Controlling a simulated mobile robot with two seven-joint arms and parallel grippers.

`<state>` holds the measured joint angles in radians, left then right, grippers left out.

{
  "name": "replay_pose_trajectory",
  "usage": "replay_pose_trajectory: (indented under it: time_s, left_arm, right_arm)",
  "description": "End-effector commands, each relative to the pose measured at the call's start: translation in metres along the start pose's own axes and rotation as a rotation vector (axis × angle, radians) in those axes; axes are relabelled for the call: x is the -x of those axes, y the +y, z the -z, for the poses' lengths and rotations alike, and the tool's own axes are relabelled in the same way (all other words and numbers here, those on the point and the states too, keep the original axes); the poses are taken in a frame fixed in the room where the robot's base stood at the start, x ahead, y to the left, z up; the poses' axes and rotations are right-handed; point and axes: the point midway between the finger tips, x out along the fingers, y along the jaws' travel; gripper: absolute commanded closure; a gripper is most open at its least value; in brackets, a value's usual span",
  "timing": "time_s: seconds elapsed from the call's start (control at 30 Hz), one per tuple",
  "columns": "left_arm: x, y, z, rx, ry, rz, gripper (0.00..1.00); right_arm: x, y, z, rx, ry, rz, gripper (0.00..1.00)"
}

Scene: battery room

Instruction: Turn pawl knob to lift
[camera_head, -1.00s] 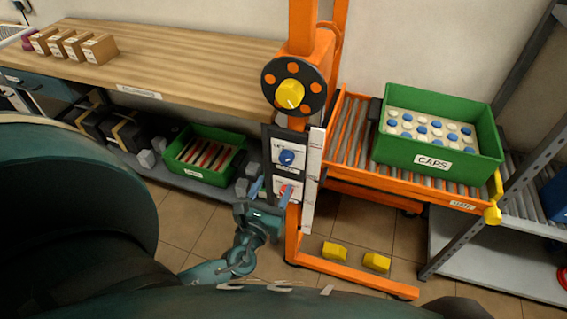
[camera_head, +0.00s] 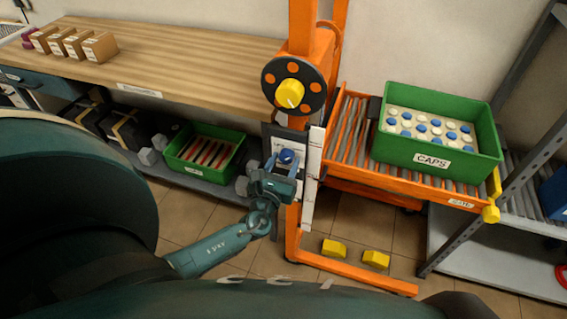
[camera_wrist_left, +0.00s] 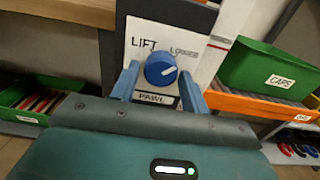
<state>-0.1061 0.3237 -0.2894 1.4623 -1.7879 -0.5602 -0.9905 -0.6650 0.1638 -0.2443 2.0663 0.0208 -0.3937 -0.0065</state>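The blue round pawl knob (camera_head: 286,156) is on a white panel on the orange lift post. In the left wrist view, the knob (camera_wrist_left: 160,69) sits below the words LIFT at left and LOWER at right, above a PAWL label (camera_wrist_left: 156,99). Its white mark points to the right and slightly up, toward the LOWER side. My left gripper (camera_head: 283,164) is in front of the panel. In the left wrist view, its blue fingers (camera_wrist_left: 159,74) are apart, one on each side of the knob, with gaps showing. Contact cannot be told. My right gripper is not in view.
A black wheel with a yellow hub (camera_head: 290,92) is above the panel. An orange roller platform (camera_head: 345,140) with a green CAPS crate (camera_head: 440,158) stands to the right. A wooden bench (camera_head: 190,65) stands at left. Two yellow blocks (camera_head: 334,249) are near the post's base.

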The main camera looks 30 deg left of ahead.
Motion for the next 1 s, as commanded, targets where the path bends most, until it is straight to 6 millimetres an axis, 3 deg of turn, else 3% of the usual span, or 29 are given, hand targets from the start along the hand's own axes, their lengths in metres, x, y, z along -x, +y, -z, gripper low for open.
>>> replay_pose_trajectory:
  time_s: [0.4,0.73,1.0]
  left_arm:
    - [0.000,0.000,0.000,0.000,0.000,0.000,0.87]
    - [0.000,0.000,0.002,0.060,-0.001,0.001,0.87]
    - [0.000,-0.001,0.004,0.246,-0.004,0.001,0.87]
  right_arm:
    - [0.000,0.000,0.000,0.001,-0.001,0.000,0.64]
    - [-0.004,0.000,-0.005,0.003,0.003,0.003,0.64]
    - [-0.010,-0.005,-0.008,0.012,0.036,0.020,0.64]
